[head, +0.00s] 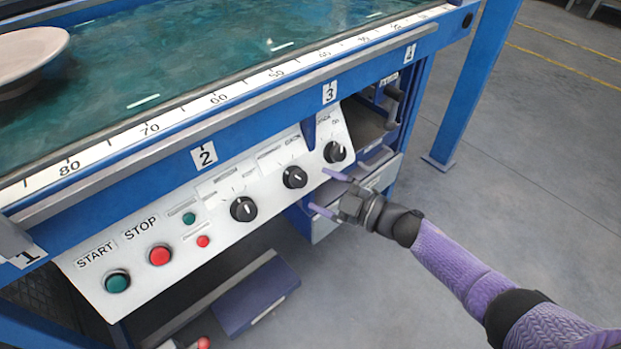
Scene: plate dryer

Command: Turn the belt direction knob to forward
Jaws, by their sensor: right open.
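A white control panel (215,255) hangs under the blue front edge of the belt machine. It carries three black knobs: a left knob (243,209), a middle knob (295,177) and a right knob (334,151). The label above the middle knob seems to end in "BACK"; the other knob labels are too small to read. My right gripper (324,193) is open and empty. Its purple fingers point left, just below the right knob and right of the middle knob, and they seem apart from both. My left gripper is not in view.
A green START button (117,282) and a red STOP button (160,255) are at the panel's left. A plate (30,55) lies on the green belt (150,60). A blue leg (470,85) stands at right. Floor right of the machine is clear.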

